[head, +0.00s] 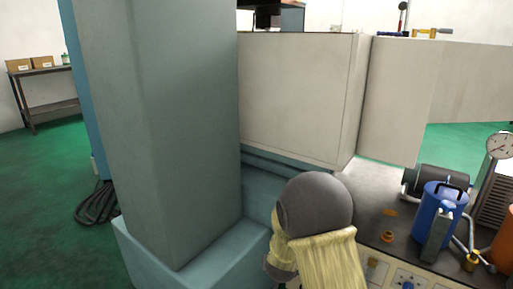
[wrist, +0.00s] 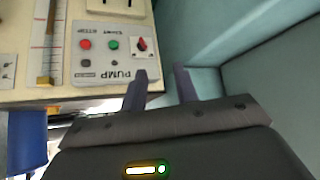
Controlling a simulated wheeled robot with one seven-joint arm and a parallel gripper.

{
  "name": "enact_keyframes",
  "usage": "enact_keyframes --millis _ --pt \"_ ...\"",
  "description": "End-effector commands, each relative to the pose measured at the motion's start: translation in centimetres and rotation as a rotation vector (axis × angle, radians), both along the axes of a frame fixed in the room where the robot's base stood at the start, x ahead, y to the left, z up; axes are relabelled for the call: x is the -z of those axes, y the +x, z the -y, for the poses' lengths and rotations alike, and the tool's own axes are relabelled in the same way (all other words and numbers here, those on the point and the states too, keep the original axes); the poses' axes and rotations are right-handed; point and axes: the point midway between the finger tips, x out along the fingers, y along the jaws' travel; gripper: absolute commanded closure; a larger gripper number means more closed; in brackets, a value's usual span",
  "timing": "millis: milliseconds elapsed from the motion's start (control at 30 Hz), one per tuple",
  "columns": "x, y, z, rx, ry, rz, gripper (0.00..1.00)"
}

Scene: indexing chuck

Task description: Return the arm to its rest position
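My gripper (wrist: 163,84) shows in the wrist view, its two dark fingers apart with nothing between them. The fingertips appear just beside the lower right corner of a beige control panel (wrist: 113,65) labelled PUMP, with red and green buttons and a red rotary switch. I cannot tell whether a finger touches the panel. In the head view my arm (head: 318,205), a grey rounded joint with a pale yellow cover, stands at the lower middle. The gripper itself is hidden there.
A tall teal machine column (head: 165,130) stands left of my arm, on a teal base. Large beige housings (head: 295,95) are behind it. A blue canister (head: 437,212) and a dial gauge (head: 500,146) are at the right. Open green floor (head: 45,190) lies at the left.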

Motion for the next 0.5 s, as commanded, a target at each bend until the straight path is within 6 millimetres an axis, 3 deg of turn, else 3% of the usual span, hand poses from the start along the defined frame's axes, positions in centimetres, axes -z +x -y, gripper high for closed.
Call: enact_keyframes --millis 33,200,500 --pt "-1.6 -1.2 0.6 -0.011 0.024 -0.027 0.7" --pt "-4.9 -6.2 2.0 -0.061 0.079 -0.149 0.7" --pt "-9.0 -16.1 4.9 -0.116 0.089 -0.35 0.7"
